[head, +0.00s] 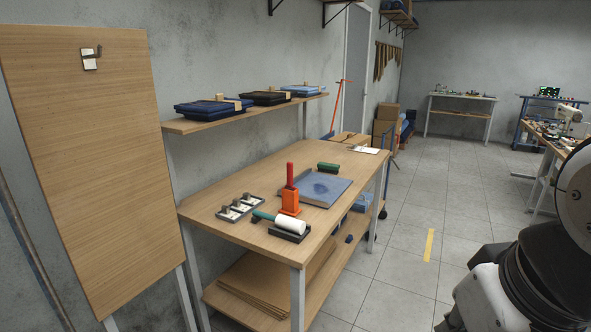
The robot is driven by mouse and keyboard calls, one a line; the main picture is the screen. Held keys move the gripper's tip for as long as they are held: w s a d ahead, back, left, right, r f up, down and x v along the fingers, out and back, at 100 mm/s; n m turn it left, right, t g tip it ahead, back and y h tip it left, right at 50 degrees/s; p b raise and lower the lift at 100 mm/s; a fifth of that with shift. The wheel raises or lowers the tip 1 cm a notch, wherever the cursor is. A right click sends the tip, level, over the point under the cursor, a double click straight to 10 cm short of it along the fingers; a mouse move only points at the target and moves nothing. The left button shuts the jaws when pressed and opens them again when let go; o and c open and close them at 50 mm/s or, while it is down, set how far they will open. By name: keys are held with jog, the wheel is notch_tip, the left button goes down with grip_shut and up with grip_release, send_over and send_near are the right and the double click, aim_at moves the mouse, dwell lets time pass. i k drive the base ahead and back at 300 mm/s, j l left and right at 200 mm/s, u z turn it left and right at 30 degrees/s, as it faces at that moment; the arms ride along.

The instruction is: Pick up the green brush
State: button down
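A green brush (329,166) with a dark lower part lies on the wooden workbench (350,172), toward its back edge. My arm shows at the lower right, well away from the bench. My gripper is not in view.
A shelf (190,126) holds folded cloths.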

aim_at(331, 168)
jog(key=i+l+u, duration=0.15)
jog(key=i+l, duration=0.55)
jog(key=i, duration=0.4)
jog(key=i+l+u, duration=0.1)
jog(key=i+l, duration=0.7)
jog(key=i, duration=0.25)
jog(key=i+l+u, duration=0.15)
jog(key=i+l, duration=0.75)
jog(key=i, duration=0.15)
